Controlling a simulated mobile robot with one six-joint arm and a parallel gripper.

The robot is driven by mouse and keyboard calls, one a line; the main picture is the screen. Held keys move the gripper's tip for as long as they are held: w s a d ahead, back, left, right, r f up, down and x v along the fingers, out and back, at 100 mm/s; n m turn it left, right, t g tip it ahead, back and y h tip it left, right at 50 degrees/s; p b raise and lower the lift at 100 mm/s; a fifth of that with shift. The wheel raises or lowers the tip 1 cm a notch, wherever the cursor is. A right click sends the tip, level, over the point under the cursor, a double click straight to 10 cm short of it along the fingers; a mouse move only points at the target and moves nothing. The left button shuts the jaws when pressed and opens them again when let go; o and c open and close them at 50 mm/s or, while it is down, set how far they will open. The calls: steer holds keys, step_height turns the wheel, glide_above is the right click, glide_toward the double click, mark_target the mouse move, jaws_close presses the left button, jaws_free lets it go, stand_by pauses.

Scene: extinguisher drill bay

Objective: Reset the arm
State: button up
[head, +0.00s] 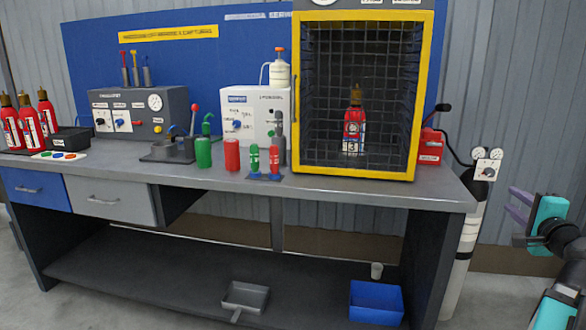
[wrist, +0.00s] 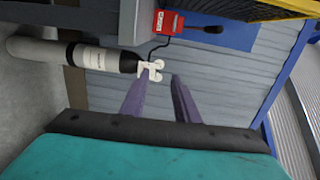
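My gripper (head: 519,207) is at the right of the head view, past the right end of the bench and in front of the grey wall. Its two purple fingers also show in the wrist view (wrist: 159,82), with a clear gap between them. The gripper is open and nothing is held between the fingers. In the wrist view the fingers point toward the grey corrugated wall, and the white valve (wrist: 151,70) of a gas cylinder (wrist: 50,53) appears beyond their tips. Part of my arm lies outside the head view.
The bench (head: 330,187) holds a yellow-framed mesh cage (head: 412,90) with a red extinguisher (head: 354,128) inside. A red box (head: 430,148) with a black lever stands at its right end. Cylinder (head: 466,240) stands between bench and gripper. A blue bin (head: 376,303) is below.

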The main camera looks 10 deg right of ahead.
steer(key=w+a+f+n+g+y+p, duration=0.25)
steer(key=w+a+f, duration=0.3)
steer(key=f, duration=0.35)
steer(key=w+a+f+n+g+y+p, duration=0.25)
steer(key=w+a+f, duration=0.35)
steer(key=f, duration=0.4)
steer(key=s+a+f+n+g+y+p, duration=0.25)
steer(key=a+f+n+g+p, duration=0.3)
steer(key=a+f, duration=1.2)
steer(key=s+a+f+n+g+y+p, duration=0.1)
steer(key=s+a+f+n+g+p, duration=0.55)
steer(key=s+a+f, duration=0.85)
steer(key=s+a+f+n+g+h+p, duration=0.1)
steer(key=s+a+n+g+p, duration=0.1)
steer(key=s, duration=0.7)
steer(key=s+a+f+n+g+h+p, duration=0.1)
steer(key=s+a+f+n+g+p, duration=0.1)
steer(key=s, duration=0.6)
steer(key=shift+s+a+n+g+p, duration=0.45)
steer(key=shift+a+p, duration=0.3)
steer(key=shift+a, duration=0.2)
